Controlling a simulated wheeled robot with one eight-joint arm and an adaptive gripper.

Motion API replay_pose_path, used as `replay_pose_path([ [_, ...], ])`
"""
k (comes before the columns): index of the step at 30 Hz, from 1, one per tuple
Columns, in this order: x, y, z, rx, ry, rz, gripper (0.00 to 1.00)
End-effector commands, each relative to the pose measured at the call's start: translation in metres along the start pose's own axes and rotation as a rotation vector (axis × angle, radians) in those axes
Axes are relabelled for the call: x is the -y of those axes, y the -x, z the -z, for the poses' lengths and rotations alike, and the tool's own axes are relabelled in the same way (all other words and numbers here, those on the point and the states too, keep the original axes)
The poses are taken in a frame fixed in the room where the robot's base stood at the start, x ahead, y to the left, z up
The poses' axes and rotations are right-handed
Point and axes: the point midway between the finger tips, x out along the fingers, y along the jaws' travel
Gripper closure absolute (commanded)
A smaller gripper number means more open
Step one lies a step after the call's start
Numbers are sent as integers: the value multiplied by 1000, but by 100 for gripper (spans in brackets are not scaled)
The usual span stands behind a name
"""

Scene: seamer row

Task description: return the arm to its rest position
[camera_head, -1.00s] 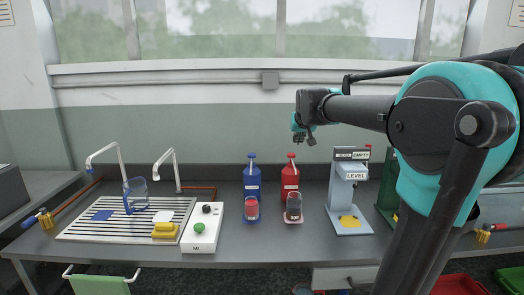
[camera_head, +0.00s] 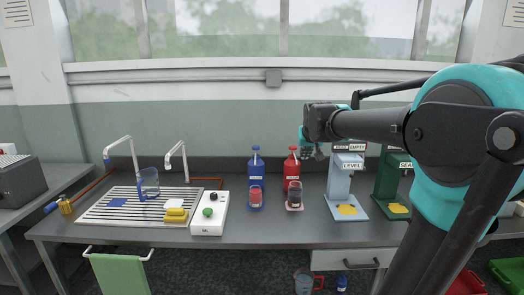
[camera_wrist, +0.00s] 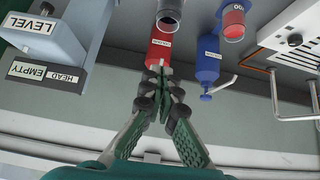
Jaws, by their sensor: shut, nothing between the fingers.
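My gripper (camera_head: 312,150) is raised above the bench, close to the red bottle and the level stand in the head view. In the wrist view my gripper (camera_wrist: 163,95) has its fingers together with nothing between them. The red bottle (camera_head: 291,170) stands upright at the back of the bench (camera_head: 150,232). The blue bottle (camera_head: 256,170) stands to its left. The red bottle also shows beyond the fingertips in the wrist view (camera_wrist: 159,50), where the picture is upside down. I cannot tell the exact gap between fingers and bottle.
A blue-grey stand marked LEVEL (camera_head: 346,190) and a green stand (camera_head: 388,185) are on the right. Two cups stand before the bottles. A white box with buttons (camera_head: 209,222), a sponge and a drain rack (camera_head: 110,210) are on the left.

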Motion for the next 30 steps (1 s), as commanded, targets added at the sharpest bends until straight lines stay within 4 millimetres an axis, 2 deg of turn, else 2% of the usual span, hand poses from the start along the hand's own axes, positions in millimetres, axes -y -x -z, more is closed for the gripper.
replay_pose_path([
  [8, -12, -12, -84, 76, -1, -6, 100],
  [11, -16, -15, -129, 116, -2, -7, 100],
  [14, -22, -18, -190, 168, -2, -7, 100],
  [15, -24, -18, -218, 193, -2, -7, 100],
  [18, -28, -16, -285, 250, -4, -4, 100],
  [22, -30, -10, -355, 310, -3, 1, 100],
  [25, -31, -6, -390, 341, -3, 4, 100],
  [27, -31, -4, -405, 353, -2, 6, 100],
  [30, -31, -2, -415, 362, -2, 7, 100],
])
